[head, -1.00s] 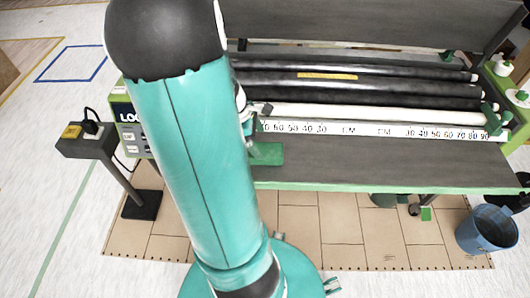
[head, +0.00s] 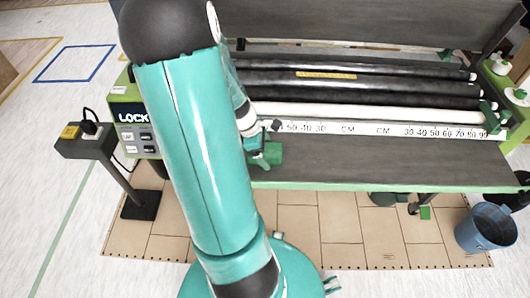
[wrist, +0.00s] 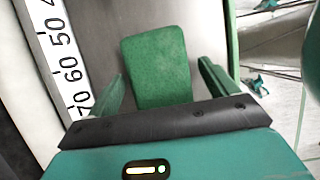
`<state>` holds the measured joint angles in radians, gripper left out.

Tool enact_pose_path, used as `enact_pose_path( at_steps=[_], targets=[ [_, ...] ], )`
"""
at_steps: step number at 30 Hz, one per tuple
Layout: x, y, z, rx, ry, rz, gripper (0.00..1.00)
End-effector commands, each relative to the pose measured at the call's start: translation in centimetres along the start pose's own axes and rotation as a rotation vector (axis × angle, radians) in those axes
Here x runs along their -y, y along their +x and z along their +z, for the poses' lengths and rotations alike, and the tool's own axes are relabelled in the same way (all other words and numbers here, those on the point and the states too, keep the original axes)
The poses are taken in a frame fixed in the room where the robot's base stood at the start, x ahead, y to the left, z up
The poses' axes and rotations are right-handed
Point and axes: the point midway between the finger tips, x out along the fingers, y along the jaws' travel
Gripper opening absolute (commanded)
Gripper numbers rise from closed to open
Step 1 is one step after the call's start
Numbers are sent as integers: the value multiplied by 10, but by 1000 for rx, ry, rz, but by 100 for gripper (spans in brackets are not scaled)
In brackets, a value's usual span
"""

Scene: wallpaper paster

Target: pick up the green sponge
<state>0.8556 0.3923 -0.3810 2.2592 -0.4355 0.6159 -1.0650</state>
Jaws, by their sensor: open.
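The green sponge (wrist: 157,68) is a flat, rounded block lying on the grey tabletop (wrist: 103,33). In the wrist view it lies between and ahead of the fingers of my gripper (wrist: 161,76), with its near end between them. The gripper is open, with a finger on each side and nothing gripped. In the head view the sponge (head: 275,153) sits near the table's green front edge, partly hidden by my gripper (head: 262,157). I cannot tell the exact height of the fingers above the table.
A white ruler strip (head: 350,129) runs behind the sponge, with several dark rollers (head: 350,83) beyond. A green control box (head: 135,125) stands left. The tabletop to the right is clear. A blue bucket (head: 487,230) stands on the floor at the right.

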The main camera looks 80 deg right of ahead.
Motion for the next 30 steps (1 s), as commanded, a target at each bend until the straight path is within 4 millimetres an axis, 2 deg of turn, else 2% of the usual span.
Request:
enact_pose_path(
  at_steps=[17,24,25,30],
  targets=[
    [0,4,-2,0,0,0,85],
    [0,4,-2,0,0,0,40],
    [0,4,-2,0,0,0,38],
    [0,4,-2,0,0,0,38]
  ],
)
